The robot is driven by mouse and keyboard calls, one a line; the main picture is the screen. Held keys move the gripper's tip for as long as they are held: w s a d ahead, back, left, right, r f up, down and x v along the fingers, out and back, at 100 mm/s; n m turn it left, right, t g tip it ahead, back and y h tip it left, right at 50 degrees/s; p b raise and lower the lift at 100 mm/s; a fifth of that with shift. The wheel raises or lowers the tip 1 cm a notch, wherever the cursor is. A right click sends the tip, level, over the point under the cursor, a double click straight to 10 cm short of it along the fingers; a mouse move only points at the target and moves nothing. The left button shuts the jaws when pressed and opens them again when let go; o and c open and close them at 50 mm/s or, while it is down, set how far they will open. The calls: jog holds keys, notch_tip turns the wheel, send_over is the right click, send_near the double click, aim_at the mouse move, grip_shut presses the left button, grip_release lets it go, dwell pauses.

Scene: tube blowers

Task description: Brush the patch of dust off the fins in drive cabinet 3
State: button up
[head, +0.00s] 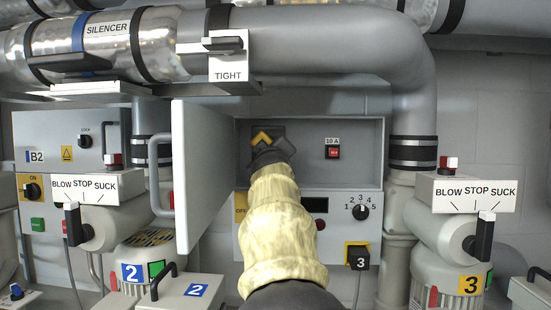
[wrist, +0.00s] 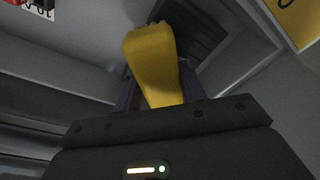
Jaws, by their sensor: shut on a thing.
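Drive cabinet 3 (head: 345,180) stands open in the head view, its door (head: 193,175) swung out to the left. My arm reaches into it, and my gripper (head: 268,155) is inside, partly hidden by its own wrist. In the wrist view my gripper (wrist: 155,88) is shut on a yellow handle (wrist: 153,60), which I take to be the brush; its yellow also shows in the head view (head: 262,138). A dark ridged block, likely the fins (wrist: 195,38), lies just beyond the handle. The bristles and the dust patch cannot be made out.
A red 10 A switch (head: 333,152) sits on the cabinet's back wall, right of my gripper. Below are a selector knob (head: 361,212) and a plug marked 3 (head: 358,257). Blower 3's lever (head: 485,236) is at right, blower 2's lever (head: 73,223) at left. A thick pipe crosses above.

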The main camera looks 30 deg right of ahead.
jog(key=shift+s+d, duration=0.1)
jog(key=shift+d, duration=0.05)
jog(key=shift+w+a+b, duration=0.4)
jog(key=shift+w+a, duration=0.05)
jog(key=shift+a, duration=0.2)
jog(key=shift+w+a+b, duration=0.35)
jog(key=shift+w+a, duration=0.1)
jog(key=shift+a, duration=0.2)
jog(key=shift+w+a, duration=0.1)
jog(key=shift+a, duration=0.05)
jog(key=shift+r, duration=0.15)
jog(key=shift+a+r+p, duration=0.1)
jog(key=shift+r+p, duration=0.2)
jog(key=shift+r, duration=0.1)
jog(key=shift+d, duration=0.2)
